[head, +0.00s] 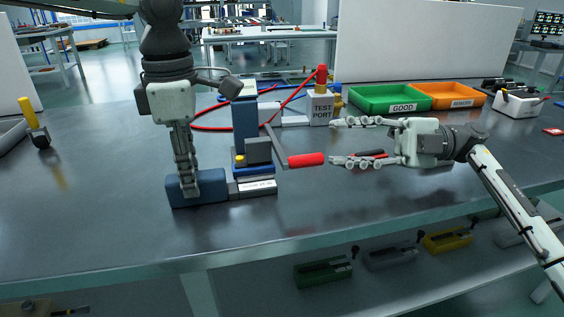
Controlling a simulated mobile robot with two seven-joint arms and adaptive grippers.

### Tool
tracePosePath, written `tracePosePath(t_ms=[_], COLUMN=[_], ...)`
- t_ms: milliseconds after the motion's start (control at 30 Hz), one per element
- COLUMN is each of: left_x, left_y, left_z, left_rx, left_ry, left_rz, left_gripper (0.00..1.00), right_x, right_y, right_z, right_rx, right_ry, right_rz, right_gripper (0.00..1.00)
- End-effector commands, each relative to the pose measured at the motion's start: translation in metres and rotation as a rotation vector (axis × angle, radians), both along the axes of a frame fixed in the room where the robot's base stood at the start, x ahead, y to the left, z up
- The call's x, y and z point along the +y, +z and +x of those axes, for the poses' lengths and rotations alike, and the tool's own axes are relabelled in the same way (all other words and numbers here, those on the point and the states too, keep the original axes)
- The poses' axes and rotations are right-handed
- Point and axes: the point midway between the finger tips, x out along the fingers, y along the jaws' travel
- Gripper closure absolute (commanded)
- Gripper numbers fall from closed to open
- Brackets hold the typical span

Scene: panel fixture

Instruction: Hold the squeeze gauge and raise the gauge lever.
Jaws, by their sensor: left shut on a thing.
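The gauge fixture (245,122) stands on the table, with a blue column and a grey and blue base. Its lever ends in a red grip (306,160) that points right. A blue block (208,186) sits at the fixture's left front, beside a small labelled plate (257,187); I take it to be the squeeze gauge. My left gripper (187,185) points down and is shut on the blue block; its fingertips are partly hidden. My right gripper (345,142) is open and points left, with its fingers to the right of the red grip and apart from it.
A grey box marked TEST PORT (322,109) with a red top stands behind. A green GOOD bin (388,98) and an orange bin (446,95) are at the back right. A dark-and-red tool (368,154) lies behind my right fingers. The table's front right is clear.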

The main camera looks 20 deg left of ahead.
Motion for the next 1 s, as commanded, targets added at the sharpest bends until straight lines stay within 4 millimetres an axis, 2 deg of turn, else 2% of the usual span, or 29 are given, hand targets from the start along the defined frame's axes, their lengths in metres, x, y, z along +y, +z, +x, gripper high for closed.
tracePosePath(t_ms=[133,267,700,800,1000], left_x=[0.0,0.0,0.0,0.0,0.0], left_y=[-0.001,-0.001,-0.001,-0.001,-0.001], left_z=[-0.001,-0.001,-0.001,-0.001,-0.001], left_rx=[0.004,0.004,0.004,0.004,0.004], left_ry=[0.0,0.0,0.0,0.0,0.0], left_rz=[0.001,0.0,0.0,0.0,0.0], left_gripper=[1.0,1.0,1.0,1.0,1.0], right_x=[-0.011,-0.006,0.064,0.076,0.087], right_y=[-0.012,-0.016,-0.015,-0.015,-0.015], right_z=[-0.007,-0.013,-0.057,-0.064,-0.07], right_rx=[-0.011,-0.011,-0.011,-0.011,-0.011], right_ry=[0.072,0.09,0.09,0.089,0.087], right_rz=[-0.07,-0.084,-0.079,-0.079,-0.081], right_gripper=[0.62,0.62,0.62,0.62,0.62])
